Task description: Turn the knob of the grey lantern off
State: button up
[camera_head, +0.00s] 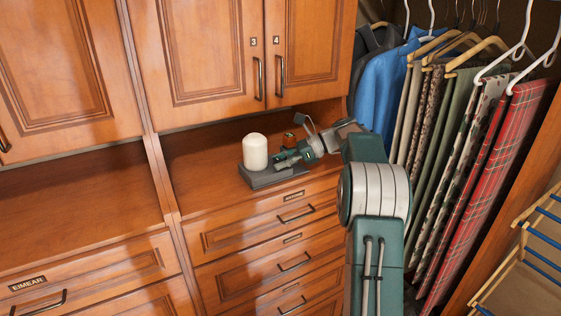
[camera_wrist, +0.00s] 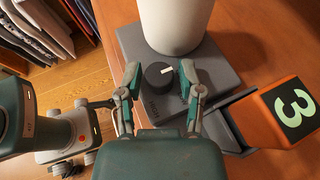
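The grey lantern has a flat grey base (camera_head: 258,182) and a white cylinder (camera_head: 255,152) on top, and stands on the wooden counter. The round black knob (camera_wrist: 158,77) sits on the base, with a white mark pointing right and slightly up. My gripper (camera_wrist: 160,75) is open, with one fingertip on each side of the knob and gaps visible. In the head view my gripper (camera_head: 284,159) hides the knob.
An orange block with a green 3 (camera_wrist: 292,108) stands right of the lantern, close to my gripper. Cabinet doors (camera_head: 215,60) hang above the counter (camera_head: 190,150). Hanging clothes (camera_head: 460,150) are to the right. The counter left of the lantern is clear.

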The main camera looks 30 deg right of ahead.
jog(key=shift+d, duration=0.1)
jog(key=v, duration=1.2)
dwell(0.4)
jog(key=s+a+r+n+g+h, duration=0.1)
jog(key=s+a+r+n+h, duration=0.2)
jog(key=a, duration=0.7)
jog(key=s+a+r+n+h, duration=0.1)
jog(key=s+a+n+h, duration=0.3)
jog(key=a, duration=0.6)
jog(key=s+a+f+n+h, duration=0.2)
jog(key=s+n, duration=0.3)
jog(key=s, duration=0.3)
jog(key=s+a+f+n+t+h, duration=0.1)
jog(key=s+a+f+n, duration=0.2)
jog(key=s+f+n, duration=0.2)
jog(key=s+a+f+n+t+h, duration=0.1)
jog(key=s+a+f+n+h, duration=0.1)
jog(key=s, duration=0.9)
jog(key=a+f+n, duration=0.1)
jog(key=n, duration=0.1)
jog(key=shift+a+f+n+h, duration=0.15)
jog(key=shift+f+n+h, duration=0.15)
jog(key=shift+n, duration=0.1)
